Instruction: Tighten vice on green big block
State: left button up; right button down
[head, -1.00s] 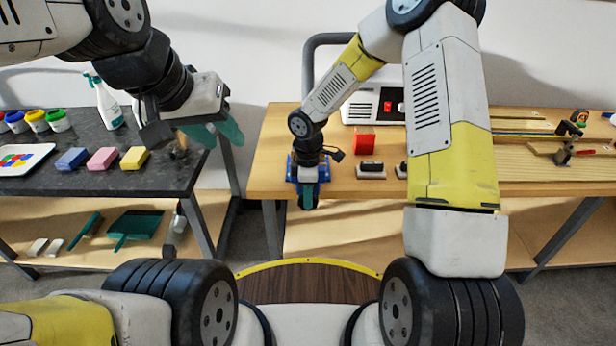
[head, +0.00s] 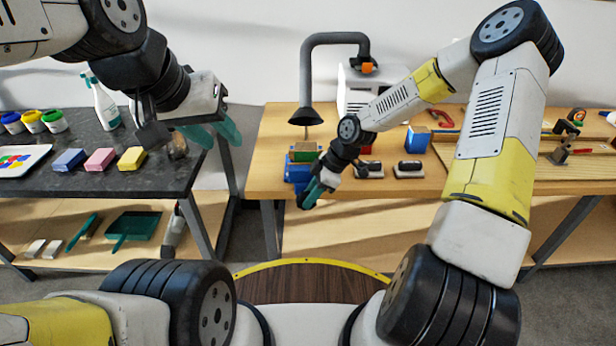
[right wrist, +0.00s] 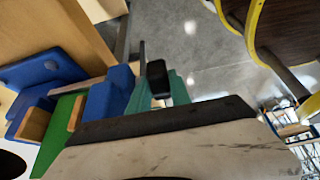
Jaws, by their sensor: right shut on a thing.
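The blue vice (head: 298,172) sits at the front left edge of the wooden bench. The green big block (head: 305,150) stands in it; in the right wrist view the block (right wrist: 58,138) lies between the vice's wood-faced jaws. I cannot tell whether both jaws press on it. My right gripper (head: 313,193) is in front of the vice, below the block. Its teal fingers (right wrist: 160,88) are shut on the vice's black handle (right wrist: 157,76). My left gripper (head: 213,134) is open and empty, over the right end of the dark table.
A grey extraction hose with a black hood (head: 305,117) hangs just behind the block. Sponges (head: 100,160) and paint pots lie on the dark table (head: 60,185).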

jog(key=shift+d+y, duration=0.1)
jog(key=shift+y, duration=0.6)
jog(key=shift+s+f, duration=0.1)
jog(key=c, duration=1.5)
grip_release()
jog(key=shift+o, duration=0.2)
jog(key=shift+d+r, duration=0.25)
jog(key=v, duration=0.7)
jog(key=shift+d, duration=0.1)
